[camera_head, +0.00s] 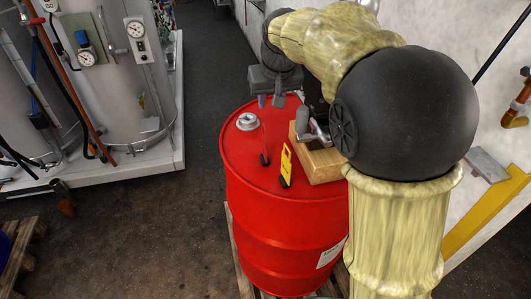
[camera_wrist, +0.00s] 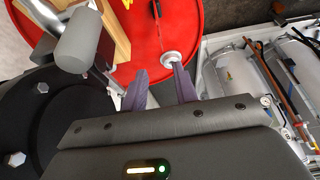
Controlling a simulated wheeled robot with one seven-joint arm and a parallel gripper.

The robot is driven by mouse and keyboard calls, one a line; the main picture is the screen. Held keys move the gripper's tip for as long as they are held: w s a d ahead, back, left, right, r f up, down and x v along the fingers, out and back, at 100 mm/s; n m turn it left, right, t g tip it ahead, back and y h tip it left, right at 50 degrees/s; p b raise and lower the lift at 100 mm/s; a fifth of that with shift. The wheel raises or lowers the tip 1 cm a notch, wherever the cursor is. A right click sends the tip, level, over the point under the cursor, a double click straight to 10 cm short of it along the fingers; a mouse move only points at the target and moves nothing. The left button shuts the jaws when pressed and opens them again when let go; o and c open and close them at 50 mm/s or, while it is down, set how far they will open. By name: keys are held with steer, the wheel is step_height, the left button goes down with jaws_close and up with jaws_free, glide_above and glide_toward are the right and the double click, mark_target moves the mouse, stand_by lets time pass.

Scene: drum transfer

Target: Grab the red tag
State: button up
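A red drum (camera_head: 290,240) stands upright on a wooden pallet. I cannot make out a red tag; a yellow tag (camera_head: 286,164) with black parts stands on the drum lid. My gripper (camera_head: 270,101) is above the far part of the lid. In the wrist view its purple fingers (camera_wrist: 160,84) are apart and empty, with the bung near the right fingertip.
A wooden block (camera_head: 322,167) with a grey metal device (camera_head: 307,124) sits on the lid, right of the yellow tag and close to my arm. Grey tanks (camera_head: 115,80) with hoses stand on a white platform at left. A white wall is at right. Dark floor lies between platform and drum.

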steer(key=p, duration=0.2)
glide_above(264, 134)
steer(key=s, duration=0.2)
step_height(264, 134, down, 10)
steer(key=f, duration=0.1)
steer(key=x, duration=0.1)
steer(key=p+x, duration=0.1)
steer(key=x, duration=0.1)
steer(key=p+x, duration=0.1)
steer(key=shift+w+d+f, duration=0.2)
steer(key=shift+w, duration=0.05)
steer(key=shift+c, duration=0.2)
jaws_close()
